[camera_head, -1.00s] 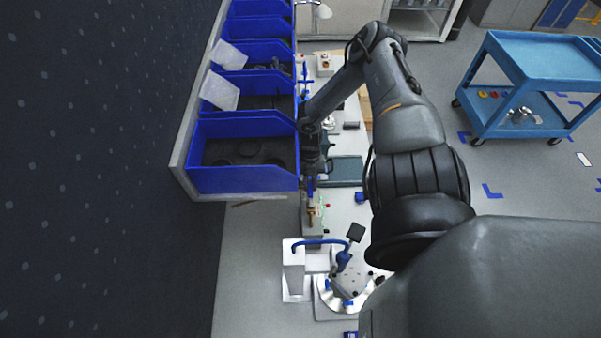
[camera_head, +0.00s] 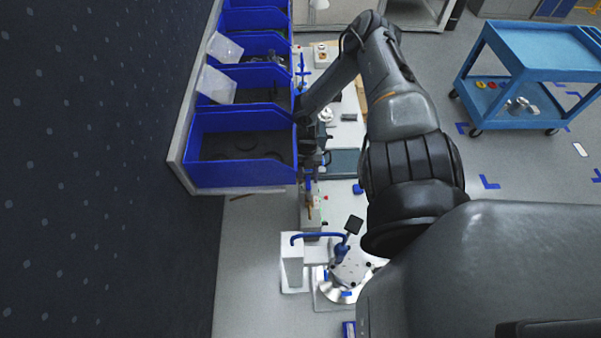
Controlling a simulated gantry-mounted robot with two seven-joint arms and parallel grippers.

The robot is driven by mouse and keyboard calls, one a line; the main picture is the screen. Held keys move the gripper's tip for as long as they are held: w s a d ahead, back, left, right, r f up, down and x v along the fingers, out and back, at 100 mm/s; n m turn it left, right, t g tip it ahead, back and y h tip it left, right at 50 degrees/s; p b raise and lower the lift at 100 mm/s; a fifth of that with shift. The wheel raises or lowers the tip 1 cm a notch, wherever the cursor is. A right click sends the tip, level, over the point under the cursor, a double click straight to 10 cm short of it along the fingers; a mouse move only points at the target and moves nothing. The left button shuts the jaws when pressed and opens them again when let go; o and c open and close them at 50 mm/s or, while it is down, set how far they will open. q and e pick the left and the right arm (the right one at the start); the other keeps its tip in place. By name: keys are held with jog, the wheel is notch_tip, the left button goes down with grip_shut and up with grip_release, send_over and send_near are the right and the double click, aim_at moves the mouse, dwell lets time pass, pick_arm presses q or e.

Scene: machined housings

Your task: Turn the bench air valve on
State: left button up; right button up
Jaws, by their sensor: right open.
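My right arm reaches in from the lower right, and its gripper (camera_head: 308,187) points down over the bench beside the blue bins. The gripper is small and dark with blue at its tips, and it is open. Just in front of it is a small grey block (camera_head: 311,222) with a brass-coloured part (camera_head: 310,212) and a small red spot, which may be the air valve. I cannot make out a handle position or whether the fingers touch it. My left gripper is not in view.
Blue bins (camera_head: 240,180) stand on a shelf left of the gripper, close to my arm. A white stand with a blue hose (camera_head: 318,236) and a round metal fixture (camera_head: 345,275) lie in front. A blue cart (camera_head: 540,55) stands on the floor at right.

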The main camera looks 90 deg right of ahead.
jog(key=shift+r, duration=0.1)
jog(key=shift+d+r, duration=0.15)
jog(key=shift+r, duration=0.05)
jog(key=shift+v, duration=0.95)
jog(key=w+d+b, duration=0.1)
jog(key=d+b, duration=0.6)
jog(key=d, duration=0.5)
jog(key=shift+w+r+b, duration=0.2)
jog(key=shift+w+b, duration=0.1)
jog(key=shift+b, duration=0.1)
jog(key=shift+a, duration=0.1)
